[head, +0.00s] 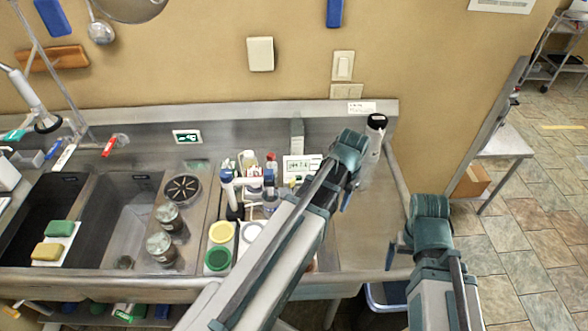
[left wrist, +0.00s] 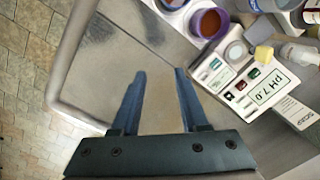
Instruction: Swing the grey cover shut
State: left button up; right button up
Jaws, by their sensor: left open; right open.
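A narrow grey upright piece (head: 297,133) stands behind the white pH 7.0 unit (head: 302,166) on the steel counter; it may be the grey cover, standing up. In the left wrist view, a pale grey lettered panel (left wrist: 290,114) adjoins the pH 7.0 unit (left wrist: 252,88); I cannot tell its hinge. My left gripper (left wrist: 160,73) is open and empty over bare steel, apart from the unit. In the head view its arm hides part of the counter. My right gripper (head: 393,256) is open by the counter's front right corner, partly hidden by its arm.
Tubs with yellow (head: 221,232) and green (head: 217,258) lids stand left of my left arm. Bottles and tools crowd the unit's left side. Sink basins (head: 128,215) lie further left.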

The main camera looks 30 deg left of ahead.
pick_arm(q)
jog(key=w+a+r+p, duration=0.3)
jog(key=w+a+r, duration=0.2)
jog(key=a, duration=0.5)
notch_tip(320, 180, up, 2)
jog(key=p, duration=0.2)
send_over(292, 180)
pick_arm(e)
notch_tip(292, 180, up, 7)
pick_arm(q)
jog(key=shift+n+h, duration=0.3)
notch_tip(292, 180, down, 14)
jog(key=b, duration=1.3)
jog(key=shift+r+b, duration=0.1)
jog(key=shift+b, duration=0.2)
pick_arm(e)
notch_tip(292, 180, down, 14)
jog(key=shift+r, duration=0.2)
pick_arm(q)
jog(key=shift+r, duration=0.1)
jog(key=shift+c, duration=0.3)
grip_shut()
